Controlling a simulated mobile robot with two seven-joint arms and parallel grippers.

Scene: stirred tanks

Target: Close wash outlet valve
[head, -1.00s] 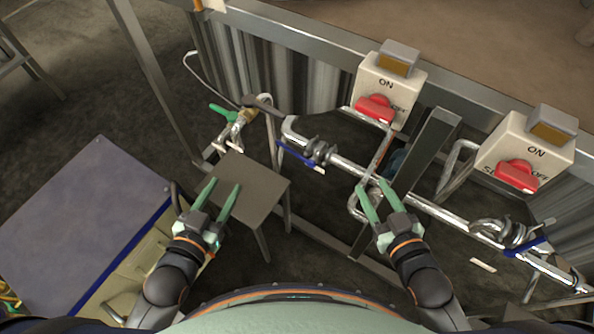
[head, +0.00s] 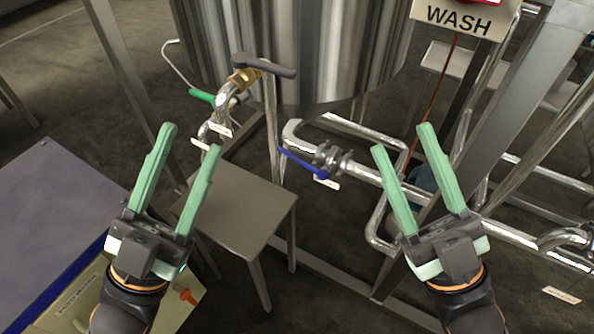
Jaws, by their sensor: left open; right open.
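A valve with a blue lever (head: 303,164) sits on the steel pipe below the tank, in the middle of the head view. The tags are too small to read, so I cannot tell which valve is the wash outlet. My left gripper (head: 192,138) is open and empty, below the green lever in the picture. My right gripper (head: 403,139) is open and empty, right of the blue lever.
A WASH sign (head: 459,18) is at the top right, beside the steel tank (head: 290,50). A small grey stool (head: 240,215) stands below the valves. A grey-topped cabinet (head: 45,200) is at left. Frame legs and pipes (head: 520,240) crowd the right.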

